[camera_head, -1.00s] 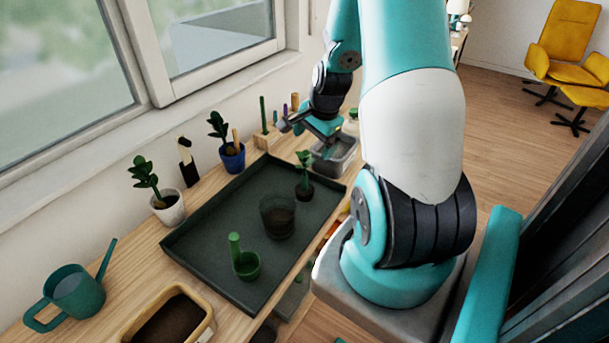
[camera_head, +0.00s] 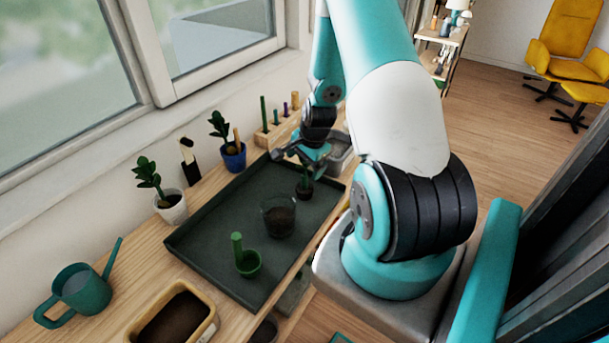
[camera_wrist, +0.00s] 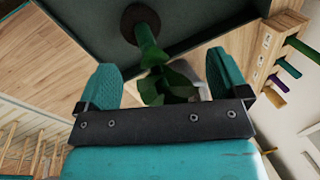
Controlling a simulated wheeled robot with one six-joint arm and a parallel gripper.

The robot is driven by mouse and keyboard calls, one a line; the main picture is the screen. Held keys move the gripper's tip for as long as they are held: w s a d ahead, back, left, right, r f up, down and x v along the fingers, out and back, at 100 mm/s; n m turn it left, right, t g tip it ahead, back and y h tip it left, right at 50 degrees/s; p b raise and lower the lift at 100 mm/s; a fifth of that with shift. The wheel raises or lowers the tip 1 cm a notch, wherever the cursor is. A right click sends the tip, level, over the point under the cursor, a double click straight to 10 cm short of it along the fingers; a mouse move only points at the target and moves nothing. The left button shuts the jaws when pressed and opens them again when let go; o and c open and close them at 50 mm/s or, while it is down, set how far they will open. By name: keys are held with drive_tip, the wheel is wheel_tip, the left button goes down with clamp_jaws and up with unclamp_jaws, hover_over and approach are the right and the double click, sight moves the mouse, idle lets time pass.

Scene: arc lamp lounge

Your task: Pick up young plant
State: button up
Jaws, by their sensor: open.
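The young plant (camera_head: 306,188) stands in the dark tray (camera_head: 215,262), near its far right corner, with its root ball at the bottom. My gripper (camera_head: 300,158) is above it, and hides part of its leaves in the head view. In the wrist view, the young plant (camera_wrist: 148,45) shows a green stem rising from a round dark root ball (camera_wrist: 140,20). Its leaves lie between the two teal fingers of my gripper (camera_wrist: 165,85). The fingers are apart, with gaps on both sides of the plant.
A clear pot with soil (camera_head: 279,216) and a green scoop (camera_head: 246,260) are in the tray. Potted plants (camera_head: 172,207), a watering can (camera_head: 82,290) and a soil box (camera_head: 176,318) surround it. A tool rack (camera_head: 275,135) and grey bin (camera_head: 340,152) stand beyond.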

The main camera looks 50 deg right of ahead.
drive_tip(key=c, duration=1.3)
drive_tip(key=shift+r, duration=0.1)
